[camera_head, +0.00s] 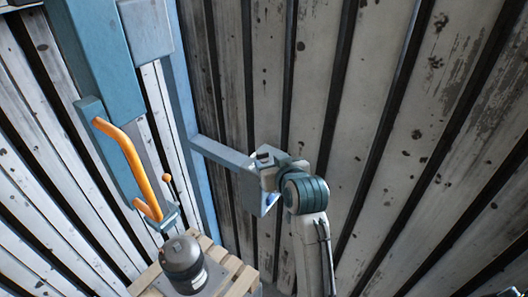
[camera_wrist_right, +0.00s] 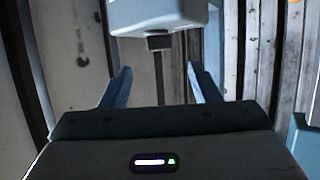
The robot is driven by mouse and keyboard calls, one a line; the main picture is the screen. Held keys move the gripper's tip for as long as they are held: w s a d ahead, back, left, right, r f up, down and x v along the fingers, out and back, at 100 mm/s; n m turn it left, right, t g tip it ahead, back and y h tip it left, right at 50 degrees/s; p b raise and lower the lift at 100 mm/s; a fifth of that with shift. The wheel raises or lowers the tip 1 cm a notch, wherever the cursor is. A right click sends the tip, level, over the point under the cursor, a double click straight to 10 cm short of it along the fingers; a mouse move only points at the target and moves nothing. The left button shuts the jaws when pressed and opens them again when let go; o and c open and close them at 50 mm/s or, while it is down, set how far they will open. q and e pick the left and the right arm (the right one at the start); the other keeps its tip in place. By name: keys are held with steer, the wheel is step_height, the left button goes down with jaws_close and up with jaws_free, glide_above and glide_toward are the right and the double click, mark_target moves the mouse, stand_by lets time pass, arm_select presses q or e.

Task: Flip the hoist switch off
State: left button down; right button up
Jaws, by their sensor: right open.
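A pale grey-blue box (camera_wrist_right: 160,15) fills the top of the right wrist view, with a short dark stub (camera_wrist_right: 159,42) under it that looks like the switch. My right gripper (camera_wrist_right: 163,78) is open and empty, its two blue fingers spread below the stub, one to each side. In the head view, a blue box (camera_head: 258,192) sits at the end of a blue bracket. My right gripper (camera_head: 266,165) overlaps this box, and its fingertips are hard to make out. The switch's position cannot be told. My left gripper is not in view.
A blue column (camera_head: 105,60) with an orange handle (camera_head: 128,155) and a small orange-knobbed lever (camera_head: 167,178) stands left. A dark motor-like housing (camera_head: 184,262) sits on a wooden pallet (camera_head: 232,270). The blue bracket (camera_head: 218,152) reaches right along the plank wall (camera_head: 390,120).

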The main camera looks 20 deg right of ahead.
mark_target(263, 154)
steer(key=p+x, duration=0.2)
steer(key=x, duration=0.5)
steer(key=shift+w+f, duration=0.2)
steer(key=shift+w, duration=0.15)
steer(key=c, duration=1)
